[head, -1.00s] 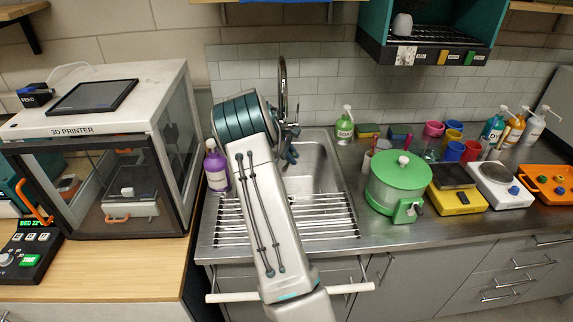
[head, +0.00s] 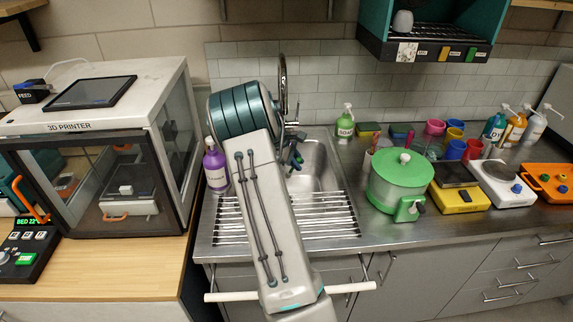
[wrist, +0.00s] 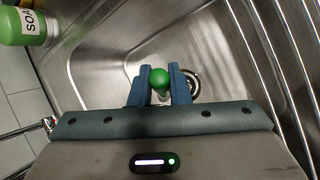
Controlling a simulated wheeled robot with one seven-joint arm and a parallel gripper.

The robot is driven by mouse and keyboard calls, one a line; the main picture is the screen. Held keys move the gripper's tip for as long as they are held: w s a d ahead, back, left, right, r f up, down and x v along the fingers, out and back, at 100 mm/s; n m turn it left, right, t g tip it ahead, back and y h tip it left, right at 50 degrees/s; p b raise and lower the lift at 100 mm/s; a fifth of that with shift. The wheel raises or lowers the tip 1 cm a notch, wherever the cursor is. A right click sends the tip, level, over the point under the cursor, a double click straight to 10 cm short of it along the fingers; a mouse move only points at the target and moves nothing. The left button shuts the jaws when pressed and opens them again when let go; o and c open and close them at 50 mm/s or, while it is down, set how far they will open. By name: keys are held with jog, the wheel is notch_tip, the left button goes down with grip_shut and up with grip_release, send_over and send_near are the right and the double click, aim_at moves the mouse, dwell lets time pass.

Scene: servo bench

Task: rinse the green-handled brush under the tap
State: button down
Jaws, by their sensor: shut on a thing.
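My gripper (wrist: 159,88) is shut on the green-handled brush (wrist: 159,77), whose rounded green end shows between the blue fingers. The brush's bristles are hidden. In the head view my gripper (head: 294,160) is over the sink basin (head: 322,165), partly behind my arm. The tap (head: 283,75) rises behind the sink, its tall neck just beyond my arm. Whether water runs cannot be seen. In the wrist view the round drain (wrist: 192,85) lies below and right of the brush end.
A green soap bottle (head: 345,122) stands behind the sink, right of the tap. A purple bottle (head: 216,168) stands at the sink's left. A drying rack (head: 325,215) covers the front of the sink. A green-lidded pot (head: 400,180) and several cups stand to the right.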

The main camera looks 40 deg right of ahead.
jog(key=shift+s+a+b, duration=0.15)
jog(key=shift+s+b, duration=0.1)
jog(key=shift+s, duration=0.7)
jog(key=shift+s+a+b, duration=0.1)
jog(key=shift+s+b, duration=0.15)
jog(key=shift+s, duration=0.7)
jog(key=shift+r, duration=0.1)
jog(key=s+r+p, duration=0.1)
jog(key=s+r, duration=0.2)
jog(key=s, duration=0.2)
jog(key=shift+a+r, duration=0.25)
jog(key=shift+r, duration=0.15)
dwell(0.4)
